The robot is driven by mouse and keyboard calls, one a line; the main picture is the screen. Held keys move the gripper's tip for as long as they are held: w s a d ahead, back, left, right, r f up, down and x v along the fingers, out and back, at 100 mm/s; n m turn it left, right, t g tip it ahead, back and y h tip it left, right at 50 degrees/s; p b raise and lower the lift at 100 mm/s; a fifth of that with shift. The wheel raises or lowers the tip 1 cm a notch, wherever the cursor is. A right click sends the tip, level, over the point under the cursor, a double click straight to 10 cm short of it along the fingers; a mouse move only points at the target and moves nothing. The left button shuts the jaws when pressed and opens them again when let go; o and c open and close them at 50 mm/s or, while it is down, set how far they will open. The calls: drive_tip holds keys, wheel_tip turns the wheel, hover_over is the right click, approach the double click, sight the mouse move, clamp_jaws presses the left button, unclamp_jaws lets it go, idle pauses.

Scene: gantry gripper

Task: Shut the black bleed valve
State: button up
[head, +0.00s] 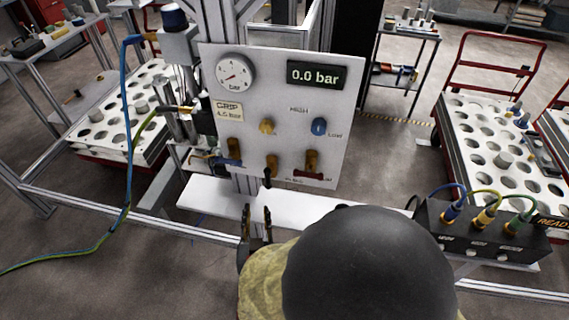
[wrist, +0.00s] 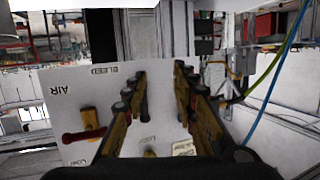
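The black bleed valve (head: 271,161) is low in the middle of the white panel (head: 345,120). It has a brass body, and its black handle (head: 267,178) hangs down past the panel's lower edge. My gripper (head: 257,213) is open and empty, fingers pointing up, just below that handle in the head view. In the wrist view, my gripper (wrist: 160,72) shows two spread fingers. A dark handle, seemingly the bleed handle (wrist: 144,108), shows beside the left finger; I cannot tell whether they touch. The valve body is mostly hidden there.
A red-handled valve (head: 312,164) is right of the bleed valve, and a blue-handled valve (head: 233,152) is left. The display (head: 318,75) reads 0.0 bar. A white beam (head: 205,197) runs below the panel. A connector box (head: 480,232) stands at right.

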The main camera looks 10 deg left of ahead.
sight(267, 176)
wheel_tip(267, 176, up, 7)
drive_tip(key=w+d+m+t+h, duration=0.1)
drive_tip(key=w+d+t, duration=0.1)
drive_tip(key=d+t, duration=0.1)
drive_tip(key=w, duration=0.3)
drive_tip(key=w+a+b, duration=0.1)
drive_tip(key=w, duration=0.3)
drive_tip(key=shift+w+a, duration=0.2)
drive_tip(key=shift+c, duration=0.9)
clamp_jaws()
